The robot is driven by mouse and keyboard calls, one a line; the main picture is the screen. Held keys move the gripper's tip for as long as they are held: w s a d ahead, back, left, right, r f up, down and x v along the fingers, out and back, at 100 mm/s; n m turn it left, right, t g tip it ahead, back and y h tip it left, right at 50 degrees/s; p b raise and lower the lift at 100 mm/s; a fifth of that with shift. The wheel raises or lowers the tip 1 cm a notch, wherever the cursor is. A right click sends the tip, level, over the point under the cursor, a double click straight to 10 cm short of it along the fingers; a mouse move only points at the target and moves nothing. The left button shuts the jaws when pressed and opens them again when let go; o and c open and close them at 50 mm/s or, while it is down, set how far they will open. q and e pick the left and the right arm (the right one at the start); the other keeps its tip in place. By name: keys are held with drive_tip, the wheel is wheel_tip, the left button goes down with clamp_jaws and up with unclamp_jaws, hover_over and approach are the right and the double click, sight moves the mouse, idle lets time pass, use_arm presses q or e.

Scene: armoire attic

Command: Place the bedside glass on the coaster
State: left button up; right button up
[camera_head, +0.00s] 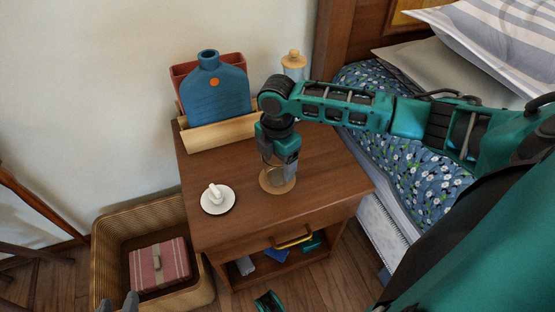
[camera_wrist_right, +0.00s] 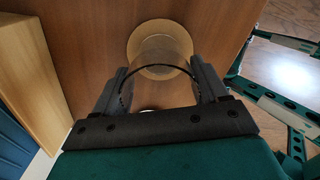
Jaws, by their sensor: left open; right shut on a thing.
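The clear bedside glass (camera_head: 272,168) is between the fingers of my right gripper (camera_head: 279,157), which is shut on it. In the right wrist view the glass (camera_wrist_right: 163,88) shows its dark-looking rim between my right fingers (camera_wrist_right: 160,88). The round tan coaster (camera_head: 281,189) lies on the nightstand directly below the glass; it also shows in the right wrist view (camera_wrist_right: 156,29). The glass's base overlaps the coaster in both views. I cannot tell whether they touch. The grey fingertips of my left gripper (camera_head: 118,303) show at the bottom left, apart and empty, by the wicker basket.
The wooden nightstand (camera_head: 330,190) also holds a white saucer (camera_head: 222,209) with a small white object, a blue bottle-shaped item (camera_head: 215,93) in a wooden holder (camera_head: 220,132), and a wooden-topped jar (camera_head: 293,62). A wicker basket (camera_head: 113,222) stands left; the bed (camera_head: 405,180) is right.

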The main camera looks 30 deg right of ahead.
drive_tip(key=o, duration=1.2)
